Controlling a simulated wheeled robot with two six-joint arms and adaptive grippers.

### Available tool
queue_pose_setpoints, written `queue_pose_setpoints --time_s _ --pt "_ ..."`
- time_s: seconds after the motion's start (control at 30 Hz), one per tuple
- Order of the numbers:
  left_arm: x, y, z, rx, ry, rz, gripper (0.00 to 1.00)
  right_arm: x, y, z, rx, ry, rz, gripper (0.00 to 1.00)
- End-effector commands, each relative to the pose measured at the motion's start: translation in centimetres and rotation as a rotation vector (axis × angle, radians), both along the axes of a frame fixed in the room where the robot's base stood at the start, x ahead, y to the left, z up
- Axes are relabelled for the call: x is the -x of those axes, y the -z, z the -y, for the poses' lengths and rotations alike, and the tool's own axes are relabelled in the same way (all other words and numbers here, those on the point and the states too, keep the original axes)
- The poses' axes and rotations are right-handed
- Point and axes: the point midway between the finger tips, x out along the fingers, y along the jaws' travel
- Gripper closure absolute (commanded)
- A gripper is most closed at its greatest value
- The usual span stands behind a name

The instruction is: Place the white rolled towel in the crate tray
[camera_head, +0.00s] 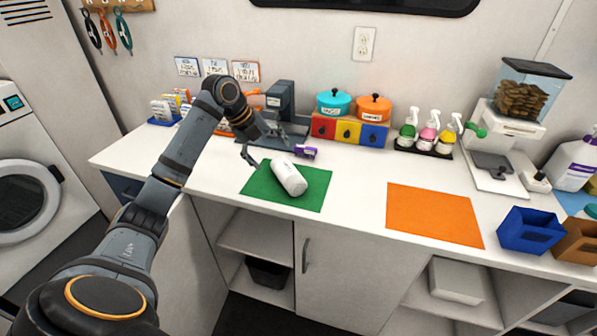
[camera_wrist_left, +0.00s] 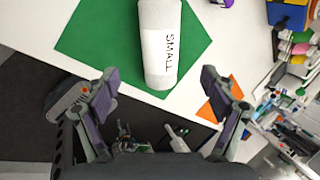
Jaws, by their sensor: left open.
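The white rolled towel (camera_head: 289,177) lies on its side on a green mat (camera_head: 258,186) on the counter. In the left wrist view the towel (camera_wrist_left: 160,35) bears the word SMALL and points toward my gripper. My left gripper (camera_head: 268,147) is open and empty, behind and left of the towel in the head view. In the left wrist view its spread fingers (camera_wrist_left: 159,82) stand either side of the towel's near end, apart from it. My right gripper is not seen. A blue open tray (camera_head: 529,232) stands at the right; I cannot tell whether it is the crate tray.
A purple item (camera_head: 305,151) lies just behind the green mat. An orange mat (camera_head: 434,214) is bare. Spray bottles (camera_head: 428,134), lidded pots (camera_head: 334,102) and a kibble dispenser (camera_head: 517,125) line the back. A brown tray (camera_head: 577,241) stands at far right.

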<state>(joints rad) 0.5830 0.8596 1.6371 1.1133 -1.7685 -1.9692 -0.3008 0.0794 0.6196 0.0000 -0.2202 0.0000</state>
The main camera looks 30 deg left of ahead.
Motion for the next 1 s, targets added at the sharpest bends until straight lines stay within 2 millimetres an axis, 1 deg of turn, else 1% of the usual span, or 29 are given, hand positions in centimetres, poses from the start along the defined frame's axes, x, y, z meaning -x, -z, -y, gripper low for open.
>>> queue_pose_setpoints --time_s 0.1,0.2,0.3,0.47,0.6,0.7,0.8,1.0 --pt "-0.8 2.0 0.7 0.003 0.002 -0.002 0.16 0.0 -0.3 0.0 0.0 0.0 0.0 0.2" --pt "-1.4 3.3 1.1 0.005 0.0 -0.003 0.16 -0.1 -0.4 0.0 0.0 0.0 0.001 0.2" --pt "-1.7 4.0 1.2 0.001 0.0 0.0 0.16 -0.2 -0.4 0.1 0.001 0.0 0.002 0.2" --pt "-1.9 4.5 1.5 0.003 0.0 -0.002 0.16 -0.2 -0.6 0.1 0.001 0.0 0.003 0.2" --pt "-2.6 6.4 2.7 0.005 0.001 -0.003 0.16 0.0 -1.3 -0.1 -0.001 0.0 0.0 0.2" --pt "-3.2 7.9 3.1 0.004 -0.001 -0.001 0.16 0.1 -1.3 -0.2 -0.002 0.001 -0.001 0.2" --pt "-3.5 8.5 3.2 0.001 0.0 -0.001 0.16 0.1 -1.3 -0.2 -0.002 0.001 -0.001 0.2" --pt "-3.5 8.7 3.1 -0.001 0.0 -0.001 0.16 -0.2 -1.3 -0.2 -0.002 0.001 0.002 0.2"
